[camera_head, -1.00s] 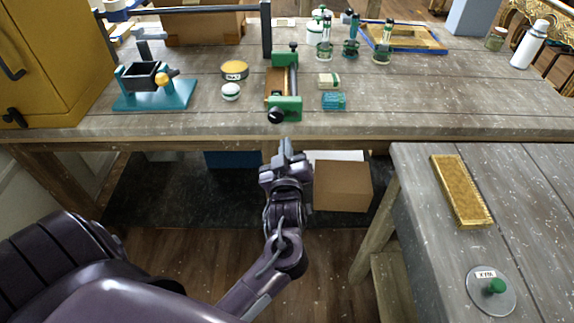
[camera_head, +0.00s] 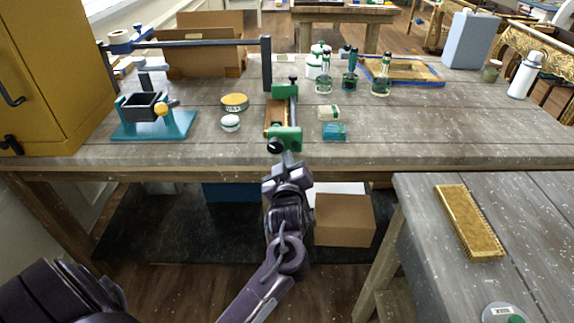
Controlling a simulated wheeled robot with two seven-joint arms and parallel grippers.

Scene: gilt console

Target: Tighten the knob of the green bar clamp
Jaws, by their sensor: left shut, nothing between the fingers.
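The green bar clamp (camera_head: 287,139) lies on the wooden workbench near its front edge, with a second green jaw (camera_head: 284,91) farther back. Its black knob (camera_head: 275,146) faces the front edge. A brown wooden piece (camera_head: 275,115) lies along the clamp's left side. My left gripper (camera_head: 287,158) is shut and empty. In the picture its tips are just below the front jaw and slightly right of the knob; I cannot tell whether they touch. My right gripper is out of view.
A teal-based fixture (camera_head: 153,127) and round tins (camera_head: 235,101) stand left of the clamp. Small teal blocks (camera_head: 334,131) and green-topped bottles (camera_head: 324,80) stand to the right. A side table (camera_head: 420,210) with a gold brush-like block (camera_head: 467,222) is at the lower right.

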